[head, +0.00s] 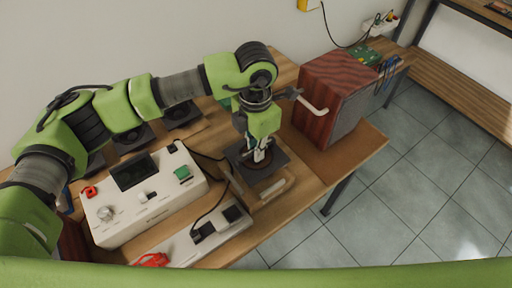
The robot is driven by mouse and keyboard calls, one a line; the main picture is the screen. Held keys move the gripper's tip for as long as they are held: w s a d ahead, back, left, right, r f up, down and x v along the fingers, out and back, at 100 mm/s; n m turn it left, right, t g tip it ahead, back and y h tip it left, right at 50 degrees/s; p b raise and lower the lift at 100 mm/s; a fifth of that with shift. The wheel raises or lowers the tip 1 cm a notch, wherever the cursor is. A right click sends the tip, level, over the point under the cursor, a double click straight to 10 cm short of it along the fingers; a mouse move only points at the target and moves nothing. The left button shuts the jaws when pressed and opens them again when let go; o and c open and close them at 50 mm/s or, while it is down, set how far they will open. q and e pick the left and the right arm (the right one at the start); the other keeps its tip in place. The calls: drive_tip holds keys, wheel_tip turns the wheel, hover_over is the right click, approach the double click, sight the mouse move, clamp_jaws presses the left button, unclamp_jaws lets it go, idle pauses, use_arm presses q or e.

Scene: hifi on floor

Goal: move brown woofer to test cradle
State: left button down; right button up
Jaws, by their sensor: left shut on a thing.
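My left gripper (262,155) points down over the table and is shut on the brown woofer (271,173). The woofer has a dark square frame with a brownish round cone, partly hidden by the fingers. Light wooden pieces that look like the test cradle (272,191) show at the woofer's front edge. I cannot tell whether the woofer rests on them or hangs just above. My right gripper is not in view.
A white test box (147,213) with a dark screen stands left of the woofer. A white power strip (205,232) with cables lies in front. Dark square speakers (183,115) sit behind. A reddish wooden cabinet (330,92) stands close on the right.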

sight(256, 164)
use_arm(q)
drive_tip(key=shift+f+b, duration=3.15)
drive_tip(key=shift+f, duration=0.15)
drive_tip(key=c, duration=2)
unclamp_jaws()
drive_tip(key=shift+c, duration=0.2)
drive_tip(key=shift+f, duration=0.1)
wheel_tip(256, 164, up, 12)
drive_tip(key=shift+r, duration=0.1)
